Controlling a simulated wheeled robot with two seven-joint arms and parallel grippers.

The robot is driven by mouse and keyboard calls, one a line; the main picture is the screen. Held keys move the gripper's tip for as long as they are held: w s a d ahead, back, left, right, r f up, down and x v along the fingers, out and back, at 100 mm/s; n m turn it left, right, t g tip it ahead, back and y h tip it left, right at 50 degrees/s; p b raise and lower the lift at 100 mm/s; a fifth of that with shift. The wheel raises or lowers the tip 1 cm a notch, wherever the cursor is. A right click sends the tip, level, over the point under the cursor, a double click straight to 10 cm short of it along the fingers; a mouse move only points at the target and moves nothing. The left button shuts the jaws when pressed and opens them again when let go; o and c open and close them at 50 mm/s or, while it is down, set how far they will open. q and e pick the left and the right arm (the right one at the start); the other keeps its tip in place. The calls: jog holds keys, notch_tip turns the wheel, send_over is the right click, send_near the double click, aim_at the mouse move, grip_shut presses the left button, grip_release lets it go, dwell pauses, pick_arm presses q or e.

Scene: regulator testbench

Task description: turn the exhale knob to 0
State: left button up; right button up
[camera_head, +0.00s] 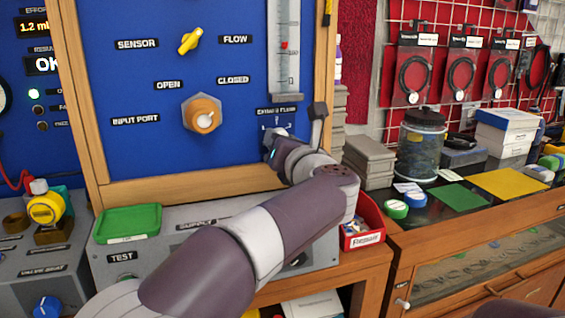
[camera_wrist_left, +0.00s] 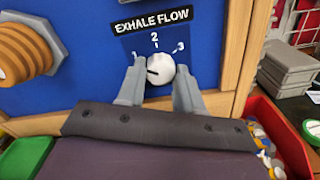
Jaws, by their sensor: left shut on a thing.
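The exhale knob (camera_wrist_left: 160,68) is a small white round knob below the EXHALE FLOW label (camera_wrist_left: 152,22) on the blue panel. In the left wrist view its dark pointer line points left, a little below the 1 mark. Marks 1, 2 and 3 show around it; no 0 mark is visible, and the left finger covers part of that side. My left gripper (camera_wrist_left: 158,75) is shut on the knob, one finger on each side. In the head view my left gripper and arm hide the knob, under the exhale label (camera_head: 277,111). My right gripper is not in view.
A wooden frame (camera_head: 328,70) borders the panel close to the right of my left gripper. The orange input port knob (camera_head: 203,113) is to the left. A green tray (camera_head: 128,222) sits below.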

pick_arm(q)
jog(key=shift+d+f+n+b, duration=0.1)
jog(key=shift+n+b, duration=2.2)
jog(key=shift+n, duration=0.8)
jog(key=shift+d+f+n+b, duration=0.1)
jog(key=shift+n+b, duration=2.2)
jog(key=shift+n, duration=0.8)
jog(key=o, duration=1)
jog(key=shift+r, duration=0.1)
jog(key=shift+o, duration=0.2)
jog(key=b+v, duration=0.1)
jog(key=v, duration=1.1)
jog(key=shift+s+b, duration=0.3)
jog(key=shift+b, duration=0.05)
